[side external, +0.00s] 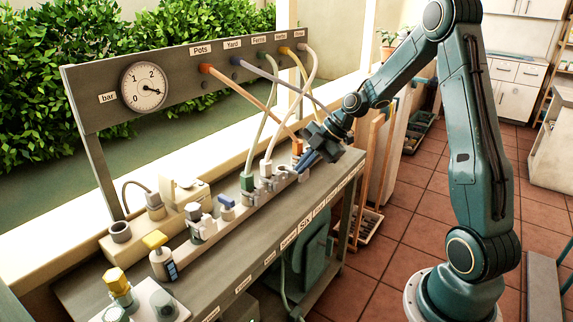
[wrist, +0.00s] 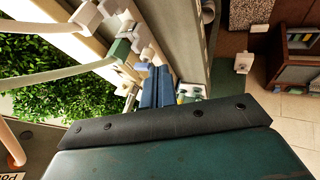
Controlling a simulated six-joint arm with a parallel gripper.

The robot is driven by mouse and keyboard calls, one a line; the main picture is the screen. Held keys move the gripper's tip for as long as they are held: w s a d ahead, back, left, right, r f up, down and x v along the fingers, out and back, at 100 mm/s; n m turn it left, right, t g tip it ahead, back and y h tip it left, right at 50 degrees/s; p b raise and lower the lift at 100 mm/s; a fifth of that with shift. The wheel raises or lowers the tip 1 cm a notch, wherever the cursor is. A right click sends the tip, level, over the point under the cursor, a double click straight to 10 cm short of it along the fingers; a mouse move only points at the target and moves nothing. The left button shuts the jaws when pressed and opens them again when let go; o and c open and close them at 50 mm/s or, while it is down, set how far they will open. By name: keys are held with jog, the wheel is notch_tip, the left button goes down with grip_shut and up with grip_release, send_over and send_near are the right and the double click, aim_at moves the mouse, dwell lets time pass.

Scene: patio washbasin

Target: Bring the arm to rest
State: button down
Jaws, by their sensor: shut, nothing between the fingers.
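My gripper (side external: 307,160) is over the far right part of the grey bench, pointing down and to the left at the row of fittings. Its blue fingers are together with nothing between them; they also show in the wrist view (wrist: 157,88). The fingertips are close to the white and orange fittings at the row's end; I cannot tell whether they touch. A green hose connector (side external: 247,182) with a pale hose stands to the left of the gripper. My arm reaches in from the right, bent at the elbow.
Several hoses hang from the labelled panel (side external: 180,75) to the bench (side external: 225,275), close around my gripper. A round gauge (side external: 143,87) is on the panel. Yellow-topped (side external: 155,240) and blue-topped (side external: 226,203) fittings stand further left. The tiled floor (side external: 415,190) right of the bench has clear room.

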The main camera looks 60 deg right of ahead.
dwell(0.3)
jog(key=s+a+r+m+g+h, duration=0.1)
jog(key=s+a+r+m+h, duration=0.2)
jog(key=s+a+r+m, duration=0.8)
jog(key=s+a+m, duration=0.1)
jog(key=s, duration=0.4)
jog(key=s+a+r+m+h, duration=0.1)
jog(key=s+a+r+m, duration=0.1)
jog(key=s, duration=0.6)
jog(key=r+m, duration=0.1)
jog(key=m, duration=0.1)
jog(key=shift+s+a+m+t+h, duration=0.3)
jog(key=shift+a+t, duration=0.1)
